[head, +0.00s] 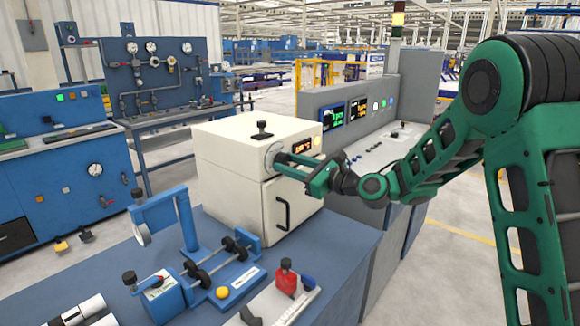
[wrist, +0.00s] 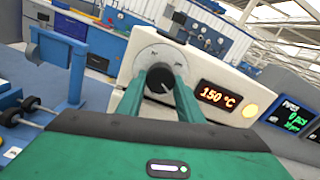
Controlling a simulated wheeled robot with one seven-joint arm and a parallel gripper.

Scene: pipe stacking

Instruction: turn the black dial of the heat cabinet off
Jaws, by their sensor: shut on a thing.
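The heat cabinet (head: 229,165) is a cream box on the blue bench, with a black door handle (head: 283,205) on its front. Its black dial (wrist: 158,79) sits on a round silver plate (wrist: 160,57) with markings. My gripper (head: 284,164) reaches the cabinet front from the right. In the wrist view its two green fingers (wrist: 160,84) stand on either side of the dial and are shut on it. The dial's pointer mark is partly hidden and its setting is hard to read. The display (wrist: 217,95) reads 150 °C in orange, beside a lit amber lamp (wrist: 249,111).
A blue fixture with rollers (head: 222,255) and a blue box (head: 158,296) stand in front of the cabinet. A red-topped clamp (head: 287,278) lies near the bench's front. A grey console with screens (head: 358,110) stands behind on the right.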

